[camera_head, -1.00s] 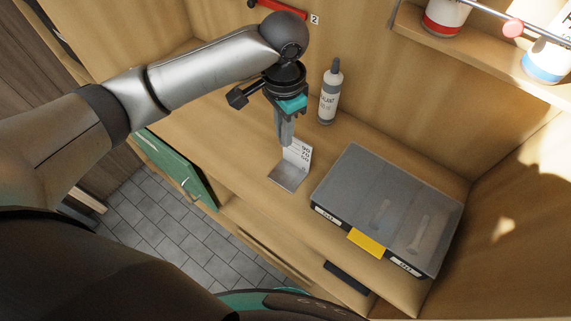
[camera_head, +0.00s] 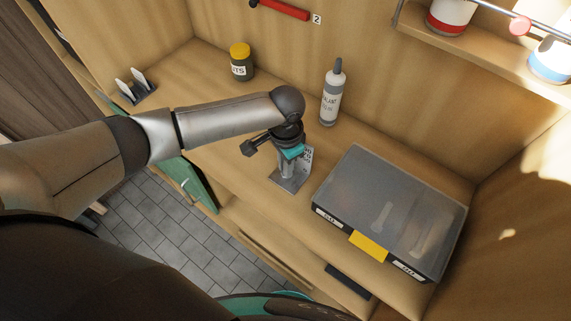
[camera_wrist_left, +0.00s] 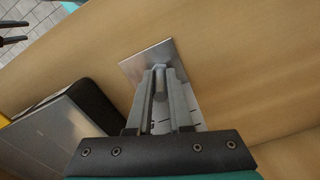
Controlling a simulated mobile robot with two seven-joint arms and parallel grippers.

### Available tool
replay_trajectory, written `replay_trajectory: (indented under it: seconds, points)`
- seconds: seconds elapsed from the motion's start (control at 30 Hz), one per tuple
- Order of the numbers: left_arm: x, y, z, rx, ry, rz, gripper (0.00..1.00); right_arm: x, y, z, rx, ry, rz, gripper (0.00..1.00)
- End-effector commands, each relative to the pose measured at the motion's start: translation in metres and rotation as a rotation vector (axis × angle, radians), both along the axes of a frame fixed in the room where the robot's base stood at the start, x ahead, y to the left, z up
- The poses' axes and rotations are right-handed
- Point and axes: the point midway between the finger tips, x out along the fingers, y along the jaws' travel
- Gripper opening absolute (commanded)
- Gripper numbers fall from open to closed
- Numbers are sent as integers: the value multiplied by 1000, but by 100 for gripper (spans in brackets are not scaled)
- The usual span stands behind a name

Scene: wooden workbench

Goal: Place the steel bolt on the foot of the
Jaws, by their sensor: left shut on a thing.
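My left gripper (camera_head: 288,174) is low over the metal foot plate (camera_head: 280,184) of a small bracket with an upright printed card or plate (camera_head: 308,156) behind it. In the left wrist view my left gripper (camera_wrist_left: 160,73) is shut on the steel bolt (camera_wrist_left: 160,86), a short grey cylinder between the fingers. The foot plate (camera_wrist_left: 143,60) shows beyond the fingertips. I cannot tell if the bolt touches it. The bolt is hardly visible in the head view.
A lidded organizer case (camera_head: 390,206) with a yellow latch (camera_head: 368,246) stands right of the bracket. A grey bottle (camera_head: 331,95) stands behind, a yellow-capped jar (camera_head: 241,62) further left, and a pronged holder (camera_head: 136,88) at far left. Bare bench lies between them.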

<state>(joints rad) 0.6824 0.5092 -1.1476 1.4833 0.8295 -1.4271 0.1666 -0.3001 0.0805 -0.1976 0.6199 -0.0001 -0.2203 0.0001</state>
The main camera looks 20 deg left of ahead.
Motion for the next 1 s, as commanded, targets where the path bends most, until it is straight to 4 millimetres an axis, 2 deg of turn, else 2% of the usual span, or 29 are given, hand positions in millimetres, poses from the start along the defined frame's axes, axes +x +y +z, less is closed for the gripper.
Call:
replay_trajectory:
  seconds: [0.2,0.23,0.5,0.77,0.87,1.0]
  points:
    - [0,0,-2,-1,-1,0,0,0,0,-1,0,-1,0,50]
    - [0,0,-2,0,0,0,21,0,0,-1,0,-1,1,50]
    - [0,0,-2,0,0,0,49,0,0,0,0,-1,1,50]
    - [0,0,0,-1,-1,0,49,0,1,0,1,-1,3,50]
    - [1,-1,8,-2,-1,0,49,0,1,1,1,-1,3,50]
    - [2,0,33,-2,-4,-2,49,1,1,4,1,-1,3,50]
